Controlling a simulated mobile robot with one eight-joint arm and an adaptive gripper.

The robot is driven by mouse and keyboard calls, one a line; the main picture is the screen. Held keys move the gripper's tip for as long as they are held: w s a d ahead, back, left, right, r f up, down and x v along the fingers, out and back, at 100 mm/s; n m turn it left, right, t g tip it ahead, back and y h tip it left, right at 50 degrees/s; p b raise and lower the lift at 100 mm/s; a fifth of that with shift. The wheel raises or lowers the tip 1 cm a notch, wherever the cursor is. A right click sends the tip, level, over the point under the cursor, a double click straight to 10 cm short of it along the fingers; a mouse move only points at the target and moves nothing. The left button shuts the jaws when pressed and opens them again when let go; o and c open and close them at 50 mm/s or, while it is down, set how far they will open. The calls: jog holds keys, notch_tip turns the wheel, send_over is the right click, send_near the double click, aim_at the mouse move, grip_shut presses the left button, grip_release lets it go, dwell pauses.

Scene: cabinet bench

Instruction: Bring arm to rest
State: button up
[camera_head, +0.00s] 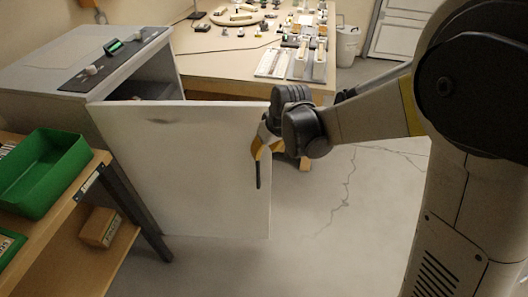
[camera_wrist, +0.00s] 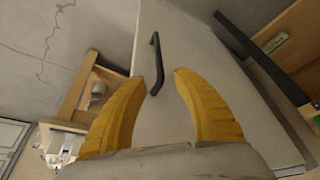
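My gripper (camera_head: 258,150) is at the right part of the cabinet's open white door (camera_head: 190,160), pointing towards it. In the wrist view my gripper (camera_wrist: 161,79) shows two yellow fingers spread apart with nothing held. The door's black bar handle (camera_wrist: 155,62) lies ahead of the fingertips, its near end in line with the gap between them. In the head view part of the handle (camera_head: 258,176) shows just below the fingers. I cannot tell how far the fingertips are from the handle.
The cabinet (camera_head: 80,62) has knobs on top, and its door stands swung open. A wooden shelf (camera_head: 60,215) with a green bin (camera_head: 42,170) is at the left. A workbench (camera_head: 215,68) with several small items stands behind. Cracked floor (camera_head: 340,245) is clear at the right.

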dwell(0.3)
jog(key=s+d+r+m+t+h, duration=0.1)
jog(key=s+d+r+m+t, duration=0.15)
jog(key=s+d+r, duration=0.8)
jog(key=s+d+r+m+h, duration=0.1)
jog(key=s+d+m, duration=0.2)
jog(key=s+d, duration=0.3)
jog(key=s, duration=0.5)
jog(key=shift+s+r+m+t, duration=0.15)
jog(key=shift+r+m+t, duration=0.05)
jog(key=shift+m+t, duration=0.15)
dwell(0.8)
